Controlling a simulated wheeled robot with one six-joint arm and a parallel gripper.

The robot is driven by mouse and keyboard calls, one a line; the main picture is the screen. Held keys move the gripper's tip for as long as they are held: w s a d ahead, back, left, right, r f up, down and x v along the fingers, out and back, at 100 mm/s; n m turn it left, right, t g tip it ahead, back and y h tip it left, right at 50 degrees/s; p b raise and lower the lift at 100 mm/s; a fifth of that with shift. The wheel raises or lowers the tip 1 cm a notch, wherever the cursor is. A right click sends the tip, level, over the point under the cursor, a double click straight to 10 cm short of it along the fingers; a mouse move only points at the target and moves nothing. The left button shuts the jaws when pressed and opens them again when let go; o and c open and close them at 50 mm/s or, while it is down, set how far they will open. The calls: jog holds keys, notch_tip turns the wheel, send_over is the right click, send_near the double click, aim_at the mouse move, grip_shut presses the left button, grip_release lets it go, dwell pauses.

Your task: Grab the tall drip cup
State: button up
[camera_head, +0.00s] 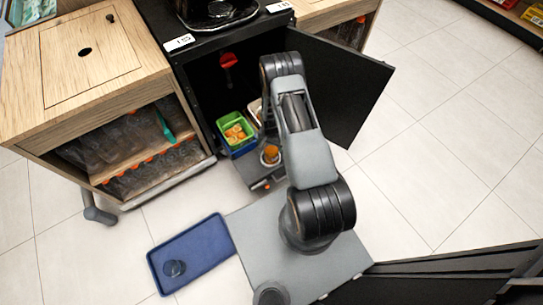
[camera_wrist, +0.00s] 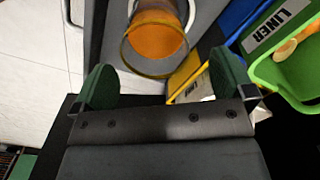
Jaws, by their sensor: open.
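The tall drip cup (camera_wrist: 155,40) is a clear cup with orange liquid in it, upper middle of the wrist view. In the head view the cup (camera_head: 270,155) stands at the front of the open cabinet on a dark pull-out surface. My gripper (camera_wrist: 161,62) is open, its two green-padded fingers spread wide. The cup's rim lies ahead of and between the fingers, with no visible contact. In the head view my gripper is hidden behind my arm.
A green bin (camera_head: 236,131) with orange pieces sits left of the cup, with blue and yellow bins beside it in the wrist view. The open black cabinet door (camera_head: 345,95) stands to the right. A blue tray (camera_head: 190,235) holds a dark round object.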

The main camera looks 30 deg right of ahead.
jog(key=b, duration=0.2)
send_over(271, 150)
jog(key=s+a, duration=0.2)
jog(key=s, duration=0.1)
jog(key=shift+s+d+f, duration=0.1)
jog(key=shift+d+f, duration=0.05)
jog(key=shift+f, duration=1.2)
jog(key=shift+d+f, duration=0.1)
jog(key=shift+f, duration=1.25)
jog(key=shift+r, duration=0.1)
jog(key=c, duration=1.6)
jog(key=shift+o, duration=0.2)
